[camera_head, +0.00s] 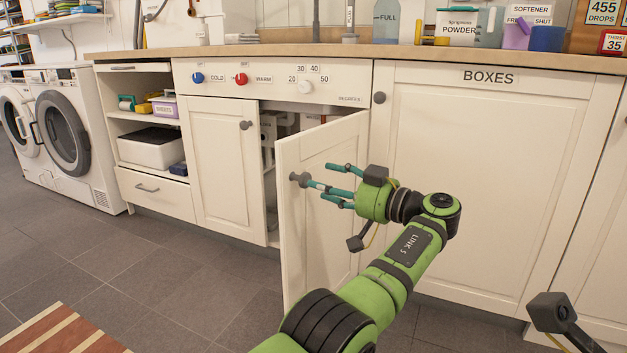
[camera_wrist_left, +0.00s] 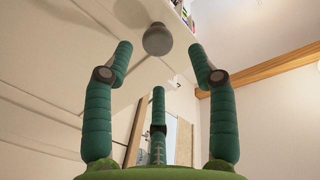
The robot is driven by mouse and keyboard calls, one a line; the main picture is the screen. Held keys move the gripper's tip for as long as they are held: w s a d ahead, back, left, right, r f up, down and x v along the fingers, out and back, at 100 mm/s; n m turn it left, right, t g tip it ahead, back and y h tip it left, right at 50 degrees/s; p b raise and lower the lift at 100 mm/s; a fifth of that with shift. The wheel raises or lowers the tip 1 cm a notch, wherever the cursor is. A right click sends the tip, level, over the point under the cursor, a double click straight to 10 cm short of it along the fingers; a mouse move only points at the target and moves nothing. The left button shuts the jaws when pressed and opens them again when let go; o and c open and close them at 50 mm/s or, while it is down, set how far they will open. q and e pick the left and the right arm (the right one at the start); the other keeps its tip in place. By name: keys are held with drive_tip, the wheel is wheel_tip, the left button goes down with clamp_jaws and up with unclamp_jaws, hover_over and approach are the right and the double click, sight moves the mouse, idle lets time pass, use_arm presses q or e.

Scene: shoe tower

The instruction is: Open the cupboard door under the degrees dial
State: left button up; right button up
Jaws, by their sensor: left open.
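The degrees dial (camera_head: 305,87) is a white knob on the panel, with the numbers 20, 30, 40 and 50 around it. The cupboard door (camera_head: 335,235) under it stands partly open, swung out from its right side, with a dark gap at its left. Its round grey knob (camera_head: 299,178) is near the door's upper free edge; the knob also shows in the left wrist view (camera_wrist_left: 157,39). My left gripper (camera_head: 322,182) is open, its teal fingers pointing at the knob. In the left wrist view the knob appears between and just beyond the fingertips (camera_wrist_left: 160,58); no grip on it shows.
A shut cupboard door (camera_head: 226,165) is on the left, and the shut BOXES door (camera_head: 485,180) on the right. The counter (camera_head: 440,56) above holds bottles and boxes. Washing machines (camera_head: 70,135) stand far left. Grey floor (camera_head: 150,270) in front is mostly clear, with a striped rug (camera_head: 62,332).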

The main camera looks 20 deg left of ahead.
use_arm(q)
drive_tip(key=shift+v, duration=1.25)
drive_tip(key=shift+w+f, duration=0.1)
